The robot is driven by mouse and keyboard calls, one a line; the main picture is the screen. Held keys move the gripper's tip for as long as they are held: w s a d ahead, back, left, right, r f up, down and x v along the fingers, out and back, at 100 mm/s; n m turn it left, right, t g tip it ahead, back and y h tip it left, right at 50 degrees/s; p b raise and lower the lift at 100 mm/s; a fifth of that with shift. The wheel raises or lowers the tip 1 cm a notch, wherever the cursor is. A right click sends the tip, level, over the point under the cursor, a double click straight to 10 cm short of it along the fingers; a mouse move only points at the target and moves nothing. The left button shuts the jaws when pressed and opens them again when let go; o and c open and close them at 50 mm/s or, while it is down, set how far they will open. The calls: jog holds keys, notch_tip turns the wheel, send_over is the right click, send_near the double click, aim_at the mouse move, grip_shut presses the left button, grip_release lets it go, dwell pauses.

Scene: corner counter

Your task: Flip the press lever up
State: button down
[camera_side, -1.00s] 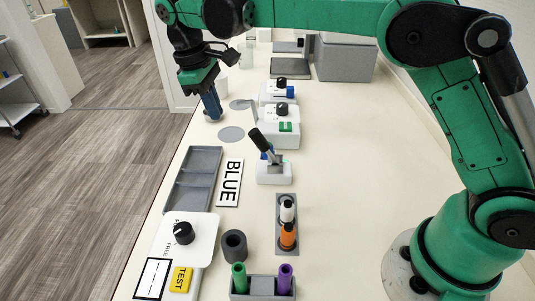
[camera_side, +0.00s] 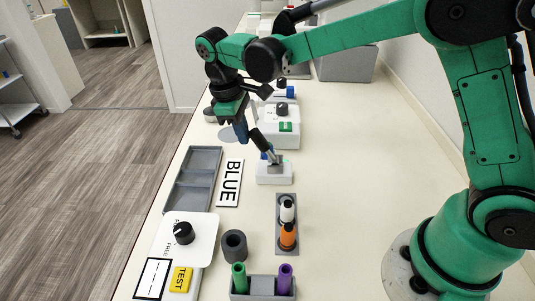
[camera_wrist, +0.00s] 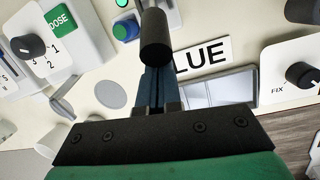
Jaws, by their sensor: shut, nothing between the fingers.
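The press lever (camera_side: 260,144) has a thick black handle on a grey bracket, set on a white base (camera_side: 274,178). Its handle tilts up and to the left in the side view. In the wrist view the black handle (camera_wrist: 156,38) stands in front of my fingertips and hides part of them. My gripper (camera_side: 243,138) is shut and empty, with blue fingers pointing down just left of the handle. I cannot tell whether the fingers touch it.
A white unit with a dial and green label (camera_side: 285,127) stands behind the lever. The BLUE sign (camera_side: 230,183) and a grey tray (camera_side: 192,181) lie to the left front. A holder with white and orange bottles (camera_side: 287,236) stands in front. The counter to the right is clear.

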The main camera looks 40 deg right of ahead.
jog(key=shift+r, duration=0.1)
jog(key=shift+s+d+r+t+y, duration=0.5)
jog(key=shift+s+d+t+y, duration=0.1)
jog(key=shift+t+y, duration=0.25)
jog(key=shift+s+d+r+t+y, duration=0.4)
jog(key=shift+s+d+t+y, duration=0.35)
jog(key=shift+t+y, duration=0.15)
jog(key=shift+s+d+f+t+y, duration=0.1)
jog(key=shift+s+d+t+y, duration=1.5)
jog(key=shift+s+d, duration=0.55)
jog(key=w+a+r, duration=0.2)
jog(key=w+r, duration=0.1)
jog(key=s+d+r, duration=0.4)
jog(key=s+r, duration=0.1)
jog(key=shift+s+d+r, duration=0.25)
jog(key=shift+d+r, duration=0.1)
